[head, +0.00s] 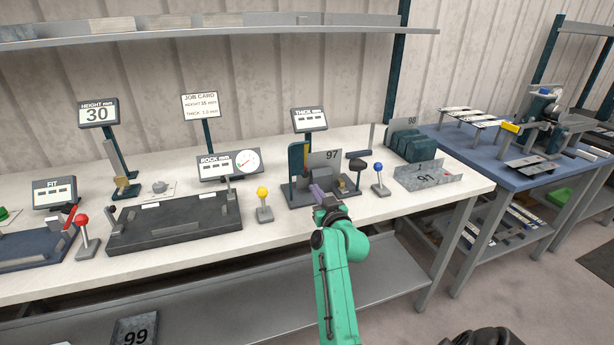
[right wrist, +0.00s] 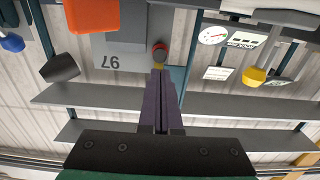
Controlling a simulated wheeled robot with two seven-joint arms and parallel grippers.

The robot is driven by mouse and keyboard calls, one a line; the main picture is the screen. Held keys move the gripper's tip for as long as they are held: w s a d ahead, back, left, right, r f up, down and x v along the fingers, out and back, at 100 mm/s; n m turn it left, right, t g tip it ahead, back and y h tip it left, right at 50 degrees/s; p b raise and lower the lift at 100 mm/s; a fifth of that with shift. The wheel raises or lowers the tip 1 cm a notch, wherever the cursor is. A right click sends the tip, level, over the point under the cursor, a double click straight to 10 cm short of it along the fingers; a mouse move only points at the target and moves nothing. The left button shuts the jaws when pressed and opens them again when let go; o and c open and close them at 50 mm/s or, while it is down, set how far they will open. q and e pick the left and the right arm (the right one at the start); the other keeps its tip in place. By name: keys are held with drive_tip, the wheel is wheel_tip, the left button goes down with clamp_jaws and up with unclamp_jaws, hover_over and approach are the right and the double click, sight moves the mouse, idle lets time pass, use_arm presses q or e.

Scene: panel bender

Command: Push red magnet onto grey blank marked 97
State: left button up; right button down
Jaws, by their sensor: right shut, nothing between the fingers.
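The grey blank marked 97 (head: 331,157) stands upright in the dark fixture (head: 298,193) under the THICK display in the head view. In the right wrist view the blank (right wrist: 130,65) appears upside down, its number readable. My left gripper is out of view.
A black-knobbed lever (head: 357,166) and a blue-knobbed lever (head: 378,178) stand right of the fixture, a yellow-knobbed lever (head: 263,204) left. An orange block (right wrist: 92,14) is close in the wrist view. A tray marked 91 (head: 428,178) lies farther right.

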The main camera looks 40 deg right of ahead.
drive_tip(key=shift+p+v, duration=0.55)
drive_tip(key=shift+v, duration=1.6)
